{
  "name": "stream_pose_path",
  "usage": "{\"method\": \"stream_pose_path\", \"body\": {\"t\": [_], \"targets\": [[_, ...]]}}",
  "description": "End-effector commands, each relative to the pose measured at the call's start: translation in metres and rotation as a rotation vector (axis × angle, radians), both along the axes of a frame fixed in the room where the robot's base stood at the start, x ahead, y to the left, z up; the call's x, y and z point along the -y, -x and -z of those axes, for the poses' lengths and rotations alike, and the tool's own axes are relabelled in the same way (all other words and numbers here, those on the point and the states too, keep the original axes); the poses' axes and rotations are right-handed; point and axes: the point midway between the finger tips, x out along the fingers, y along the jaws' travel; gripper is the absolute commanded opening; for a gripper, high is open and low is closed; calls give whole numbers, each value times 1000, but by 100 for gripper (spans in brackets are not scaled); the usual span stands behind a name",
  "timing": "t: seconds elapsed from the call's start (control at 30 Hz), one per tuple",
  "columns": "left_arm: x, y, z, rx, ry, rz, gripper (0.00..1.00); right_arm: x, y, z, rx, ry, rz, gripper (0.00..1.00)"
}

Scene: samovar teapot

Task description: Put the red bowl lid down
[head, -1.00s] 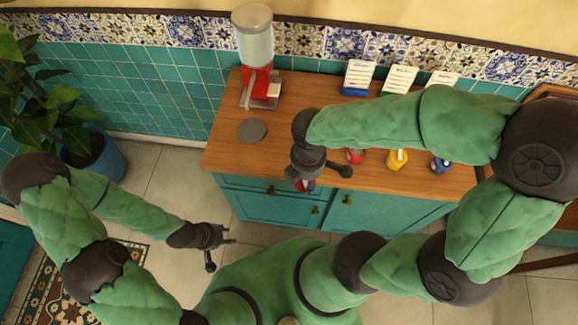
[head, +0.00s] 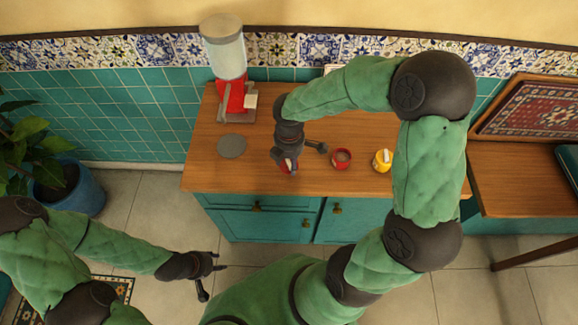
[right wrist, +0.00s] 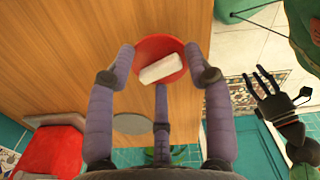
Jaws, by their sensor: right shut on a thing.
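The red bowl lid (right wrist: 147,53), a red disc with a white bar handle, is held between the fingers of my right gripper (right wrist: 160,75). In the head view, my right gripper (head: 291,165) is over the front part of the wooden counter, and only a bit of the red lid shows. I cannot tell how high the lid is above the wood. The red bowl (head: 341,159) stands uncovered to the right of the gripper, with brown contents. My left gripper (head: 212,277) is open and empty, low in front of the counter.
A grey disc (head: 231,146) lies on the wooden counter (head: 215,180), left of my right gripper. A red dispenser (head: 237,97) stands behind it. A yellow bowl (head: 382,161) with a white-handled lid stands right of the red bowl. Counter between disc and gripper is clear.

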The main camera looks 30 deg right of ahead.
Motion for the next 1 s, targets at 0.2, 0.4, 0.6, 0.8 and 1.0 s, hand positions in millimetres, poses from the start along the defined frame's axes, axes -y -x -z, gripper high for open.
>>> {"method": "stream_pose_path", "body": {"t": [0.2,0.4,0.6,0.8,1.0], "targets": [[0,0,13,0,0,0,40,3,-4,30,-3,1,-1,18],[0,0,14,0,0,0,40,2,-4,37,-1,0,-1,18],[0,0,15,0,0,0,40,2,-4,38,-1,0,-1,18],[0,0,15,0,0,0,40,2,-4,39,-1,0,-1,76],[0,0,15,0,0,0,40,2,-4,39,-1,0,-1,76]]}}
